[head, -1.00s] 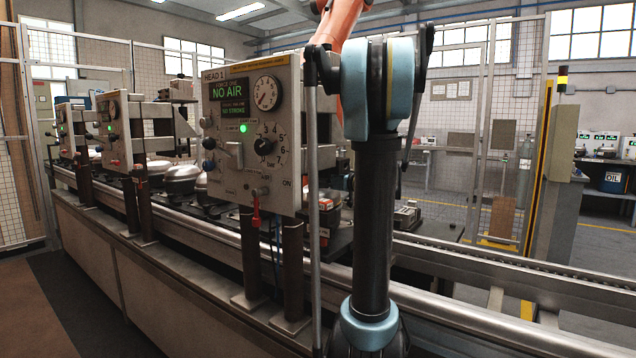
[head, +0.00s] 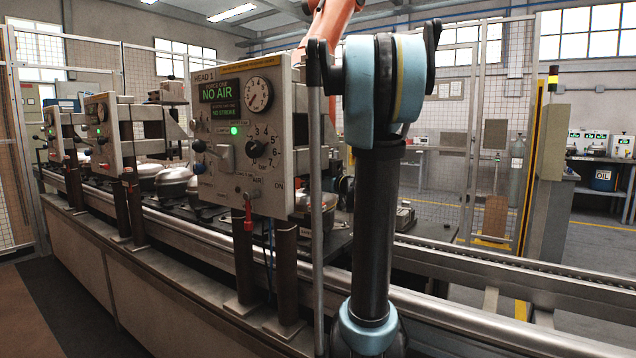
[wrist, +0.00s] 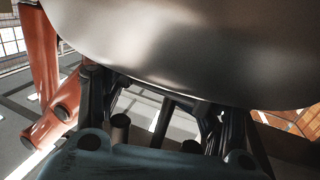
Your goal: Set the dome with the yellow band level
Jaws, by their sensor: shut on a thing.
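A large smooth metal dome (wrist: 180,40) fills the top of the wrist view, tilted in the picture. My gripper (wrist: 160,105) shows dark fingers reaching up to its lower edge and is shut on it. No yellow band shows on the visible part of this dome, so I cannot tell whether it is the banded one. In the head view my gripper is hidden behind the control panel and my arm. Silver domes (head: 174,183) stand on the line behind the panel, with no yellow band readable on them.
The "HEAD 1" control panel (head: 238,135) reads "NO AIR" and stands on dark posts (head: 286,280) in front of the line. More panels (head: 103,135) stand to the left. A metal rail (head: 450,310) runs along the front. Mesh fencing (head: 450,165) stands behind.

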